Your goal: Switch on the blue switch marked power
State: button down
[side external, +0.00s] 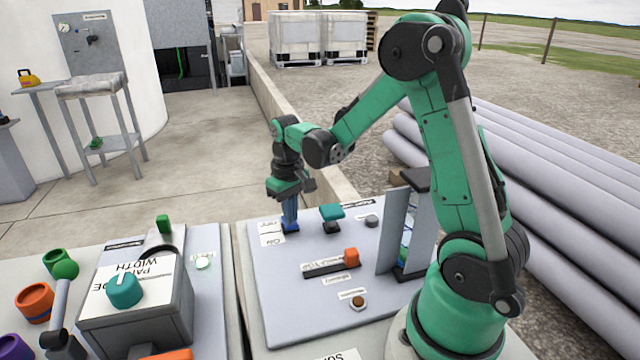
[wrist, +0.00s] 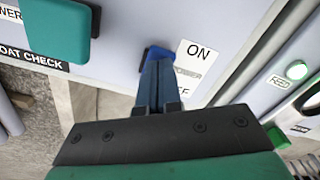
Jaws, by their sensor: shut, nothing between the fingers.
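The blue switch (wrist: 155,52) sits on the light grey panel in the wrist view, beside a white label (wrist: 197,56) reading ON at one end, with POWER and OFF partly covered. In the side external view the blue switch (side external: 291,228) is at the panel's far left corner. My gripper (side external: 290,218) points down right over it; the fingers (wrist: 158,68) are shut with nothing between them. The fingertips overlap the switch in the wrist view and hide part of it. I cannot tell whether they touch, or which way the switch is set.
A teal handle (side external: 331,212) stands just right of the switch. An orange slider (side external: 351,257), a brown button (side external: 358,301) and a grey knob (side external: 372,221) share the panel. A lit button (side external: 203,263) and a box with a teal knob (side external: 125,289) are on the left panel.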

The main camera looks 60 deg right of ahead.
jog(key=shift+f, duration=0.45)
jog(key=shift+r, duration=3.55)
jog(key=s+a+r+n+t, duration=0.1)
jog(key=s+a+t, duration=0.1)
jog(key=a, duration=0.4)
jog(key=s+a+r+n+t, duration=0.2)
jog(key=s+a+t, duration=0.1)
jog(key=a+t, duration=0.2)
jog(key=shift+s+a+r, duration=0.25)
jog(key=shift+a, duration=0.6)
